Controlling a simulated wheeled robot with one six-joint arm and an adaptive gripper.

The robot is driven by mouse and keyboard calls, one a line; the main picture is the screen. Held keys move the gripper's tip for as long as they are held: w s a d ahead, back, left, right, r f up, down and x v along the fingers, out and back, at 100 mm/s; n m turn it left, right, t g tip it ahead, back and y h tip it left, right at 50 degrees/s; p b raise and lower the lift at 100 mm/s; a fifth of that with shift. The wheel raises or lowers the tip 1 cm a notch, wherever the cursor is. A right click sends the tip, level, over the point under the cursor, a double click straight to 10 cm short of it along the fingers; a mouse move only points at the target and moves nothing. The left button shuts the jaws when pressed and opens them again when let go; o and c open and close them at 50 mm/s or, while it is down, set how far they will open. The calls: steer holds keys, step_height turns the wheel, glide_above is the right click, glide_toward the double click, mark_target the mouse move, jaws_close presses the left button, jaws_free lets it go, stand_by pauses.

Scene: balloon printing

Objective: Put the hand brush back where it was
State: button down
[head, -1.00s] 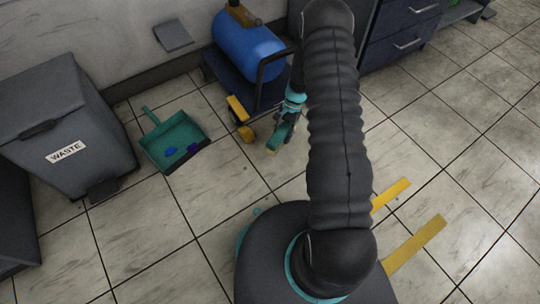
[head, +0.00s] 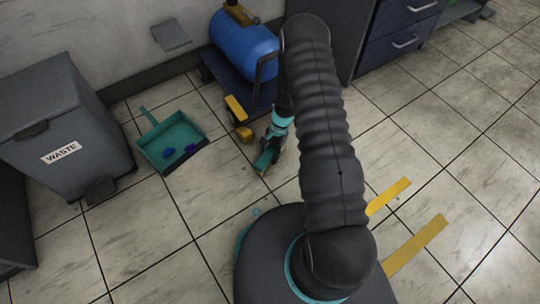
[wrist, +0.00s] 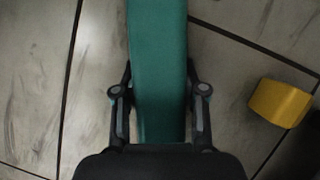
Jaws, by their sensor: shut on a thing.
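The hand brush (head: 264,161) is teal and hangs from my gripper (head: 273,143) near the middle of the head view. In the wrist view the brush (wrist: 158,60) runs as a long teal strip between the two fingers of my gripper (wrist: 160,95), which are shut on it. Its bristles are mostly hidden. In the head view the brush is to the right of a teal dustpan (head: 171,129), apart from it. I cannot tell how high the brush is above the floor.
The dustpan lies on the tiles with small blue pieces in it. A grey waste bin (head: 75,118) stands at the left. A blue tank compressor (head: 245,45) with a yellow wheel (head: 244,133) stands close behind my gripper. Yellow floor strips (head: 415,245) lie at right.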

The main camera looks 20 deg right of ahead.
steer(key=shift+f, duration=0.1)
steer(key=c, duration=0.6)
jaws_free()
steer(key=shift+c, duration=0.2)
